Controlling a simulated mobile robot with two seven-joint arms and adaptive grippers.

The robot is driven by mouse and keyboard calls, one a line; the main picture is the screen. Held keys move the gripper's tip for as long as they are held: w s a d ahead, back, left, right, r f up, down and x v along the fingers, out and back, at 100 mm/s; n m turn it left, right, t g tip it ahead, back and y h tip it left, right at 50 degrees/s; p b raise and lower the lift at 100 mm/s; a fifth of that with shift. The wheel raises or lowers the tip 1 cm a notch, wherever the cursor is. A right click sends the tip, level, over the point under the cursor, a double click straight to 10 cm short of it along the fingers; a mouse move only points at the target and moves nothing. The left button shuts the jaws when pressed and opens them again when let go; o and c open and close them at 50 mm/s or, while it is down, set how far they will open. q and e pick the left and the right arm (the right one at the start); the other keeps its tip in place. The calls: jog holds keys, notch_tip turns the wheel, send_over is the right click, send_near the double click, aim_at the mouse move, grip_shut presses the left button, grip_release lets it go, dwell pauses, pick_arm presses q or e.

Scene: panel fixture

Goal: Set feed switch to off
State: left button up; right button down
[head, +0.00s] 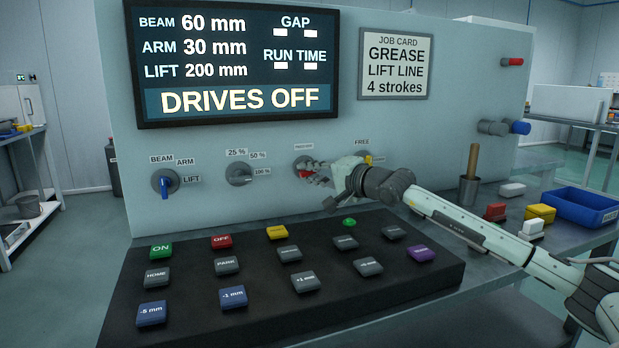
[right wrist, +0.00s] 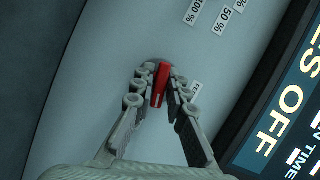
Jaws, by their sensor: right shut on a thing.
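A red-handled rotary switch (head: 304,171) is on the pale panel, third from the left in the row. The small label above it is too small to read. My right gripper (head: 318,176) reaches in from the right and is shut on its red handle. In the right wrist view the red handle (right wrist: 160,84) stands between the two fingers (right wrist: 160,92). Part of the dial and its lower labels are hidden by the gripper. My left gripper is not in view.
A blue-handled BEAM/ARM/LIFT switch (head: 166,182) and a percent switch (head: 240,174) are to the left. A yellow-handled switch (head: 378,160) marked FREE is partly behind my arm. The screen (head: 240,62) reads DRIVES OFF. A button console (head: 200,306) lies below; a blue bin (head: 580,208) is right.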

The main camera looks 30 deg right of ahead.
jog(key=shift+n, duration=0.5)
jog(key=shift+r+n+g+h, duration=0.1)
jog(key=shift+n+g+h, duration=0.3)
jog(key=shift+n, duration=0.3)
jog(key=shift+n+g+h, duration=0.4)
jog(key=shift+n, duration=0.6)
jog(key=shift+n+g+h+p, duration=0.4)
jog(key=shift+n+h+p, duration=0.15)
jog(key=shift+n, duration=0.45)
jog(key=shift+n+h, duration=0.35)
jog(key=shift+n, duration=0.25)
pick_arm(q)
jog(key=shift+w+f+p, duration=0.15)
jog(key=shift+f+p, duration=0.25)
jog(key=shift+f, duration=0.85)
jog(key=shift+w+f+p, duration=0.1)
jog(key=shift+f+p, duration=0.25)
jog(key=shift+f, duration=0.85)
pick_arm(e)
jog(key=shift+n+g+h, duration=0.5)
jog(key=shift+n+h, duration=0.5)
jog(key=shift+n, duration=0.5)
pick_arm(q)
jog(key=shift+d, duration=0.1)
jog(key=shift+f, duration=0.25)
